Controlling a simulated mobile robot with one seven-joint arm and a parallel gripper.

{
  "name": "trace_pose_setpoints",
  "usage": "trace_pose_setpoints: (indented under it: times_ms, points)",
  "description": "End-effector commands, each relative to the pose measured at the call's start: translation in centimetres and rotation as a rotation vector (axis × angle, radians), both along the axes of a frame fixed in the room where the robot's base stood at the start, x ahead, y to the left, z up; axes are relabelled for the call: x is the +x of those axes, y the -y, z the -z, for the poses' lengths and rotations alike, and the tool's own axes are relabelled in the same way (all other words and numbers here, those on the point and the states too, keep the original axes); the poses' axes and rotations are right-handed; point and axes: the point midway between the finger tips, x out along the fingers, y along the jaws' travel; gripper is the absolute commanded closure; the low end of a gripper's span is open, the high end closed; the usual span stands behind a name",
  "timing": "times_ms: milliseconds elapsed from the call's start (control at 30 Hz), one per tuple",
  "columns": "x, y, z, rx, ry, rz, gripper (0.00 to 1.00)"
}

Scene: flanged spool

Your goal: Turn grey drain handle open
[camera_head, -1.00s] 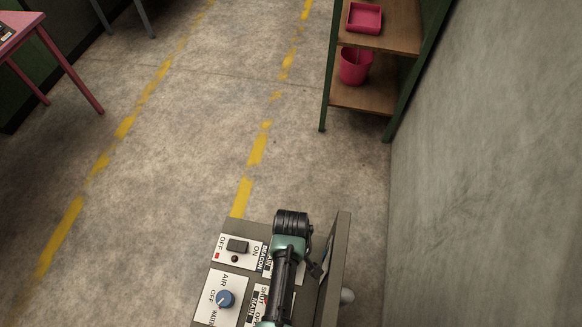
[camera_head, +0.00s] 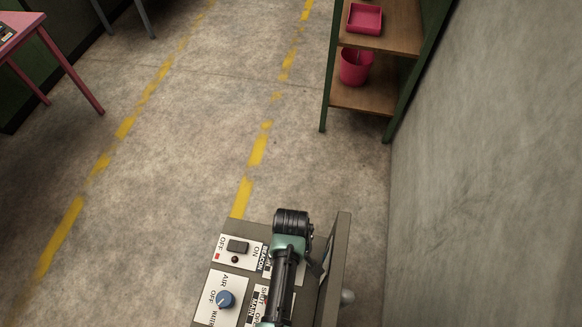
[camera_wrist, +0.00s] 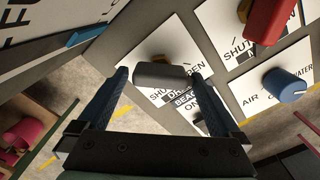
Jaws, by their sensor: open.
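The grey drain handle (camera_wrist: 165,75) shows in the wrist view as a rounded grey bar on a brass-coloured stem, in front of a white label with "SHUT" and a partly covered "DRAIN". My gripper (camera_wrist: 157,76) is open, with one dark blue finger on each side of the handle. The handle lies between the fingertips; I cannot tell whether either finger touches it. In the head view my arm covers the handle and most of that part of the panel (camera_head: 230,228).
A red handle (camera_wrist: 268,22) and a blue AIR/WATER knob (camera_wrist: 284,85) sit close by on the panel. The blue knob (camera_head: 225,299) and a black rocker switch (camera_head: 237,246) show in the head view. A wall stands at the right; the floor at the left is open.

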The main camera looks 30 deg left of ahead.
Motion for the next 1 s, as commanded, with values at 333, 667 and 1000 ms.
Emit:
trace_pose_setpoints:
  times_ms: [333, 667, 1000]
  points:
    - [0.1, 0.0, -5.8, 0.002, 0.005, 0.000, 0.00]
    - [0.1, 0.0, -11.3, 0.002, 0.005, -0.001, 0.00]
    - [0.0, 0.0, -12.4, 0.001, 0.000, -0.001, 0.00]
